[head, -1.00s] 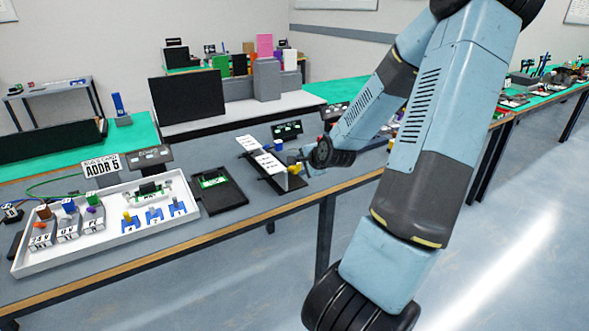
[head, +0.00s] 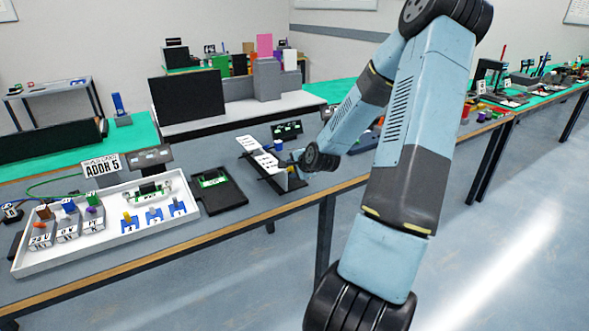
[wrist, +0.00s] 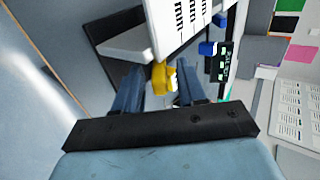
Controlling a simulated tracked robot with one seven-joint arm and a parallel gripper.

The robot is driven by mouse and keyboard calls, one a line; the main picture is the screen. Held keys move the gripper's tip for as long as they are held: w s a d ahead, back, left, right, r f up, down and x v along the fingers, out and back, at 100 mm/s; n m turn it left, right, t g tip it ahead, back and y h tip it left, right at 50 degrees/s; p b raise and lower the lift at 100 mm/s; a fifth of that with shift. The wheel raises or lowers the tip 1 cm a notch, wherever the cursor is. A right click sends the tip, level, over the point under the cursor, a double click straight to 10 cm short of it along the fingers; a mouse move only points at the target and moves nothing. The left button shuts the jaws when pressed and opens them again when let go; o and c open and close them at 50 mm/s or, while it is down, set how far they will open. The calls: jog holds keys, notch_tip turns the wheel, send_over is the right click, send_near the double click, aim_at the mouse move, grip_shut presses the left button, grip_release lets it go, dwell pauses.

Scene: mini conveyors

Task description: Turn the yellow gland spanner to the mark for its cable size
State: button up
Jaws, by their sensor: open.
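The yellow gland spanner (wrist: 161,78) shows in the wrist view just ahead of my gripper, at the lower edge of a white panel with black printed marks (wrist: 190,22). My gripper (wrist: 158,76) is open, with one blue-grey finger on each side of the spanner. I cannot tell whether either finger touches it. In the head view the white panel (head: 262,156) stands on a dark stand on the bench, and my wrist is close to its right side. The spanner is mostly hidden there. The printed marks are too small to read.
A blue block (wrist: 207,48) and a dark display with green text (wrist: 225,62) lie just right of the panel. In the head view a black tray with a green board (head: 217,190) and a white tray of terminals (head: 60,262) stand to the left.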

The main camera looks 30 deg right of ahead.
jog(key=shift+c, duration=0.3)
grip_shut()
dwell(0.3)
